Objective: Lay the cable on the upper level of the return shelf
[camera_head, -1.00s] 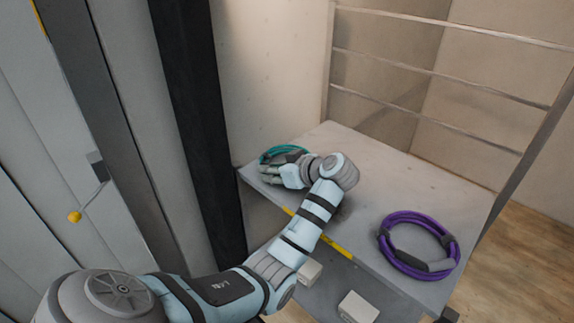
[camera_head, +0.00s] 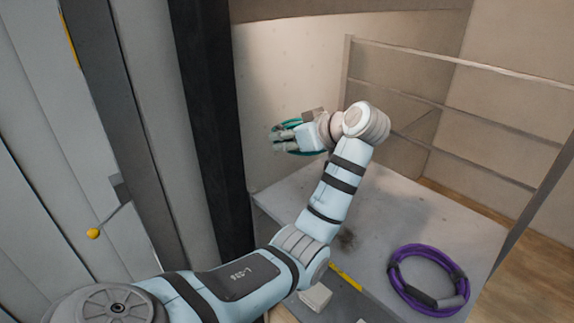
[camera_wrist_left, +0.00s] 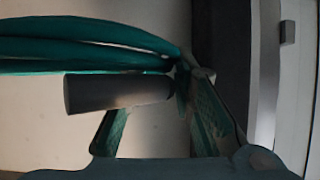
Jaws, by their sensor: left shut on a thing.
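My left gripper (camera_head: 281,139) is shut on a teal cable coil (camera_head: 303,152), held above the far left part of a grey shelf board (camera_head: 395,220). In the left wrist view the teal loops (camera_wrist_left: 90,45) and a dark sleeve (camera_wrist_left: 115,92) on the coil lie across the fingers. The gripper partly hides the coil in the head view. A purple cable coil (camera_head: 402,285) with dark sleeves lies flat on the board at the front right. My right gripper is not in view.
Metal rails (camera_head: 450,60) run along the back of the board, with a post at the right. A dark upright post (camera_head: 210,130) stands left of it. A white block (camera_head: 314,297) sits below the yellow-marked front edge. The board's middle is clear.

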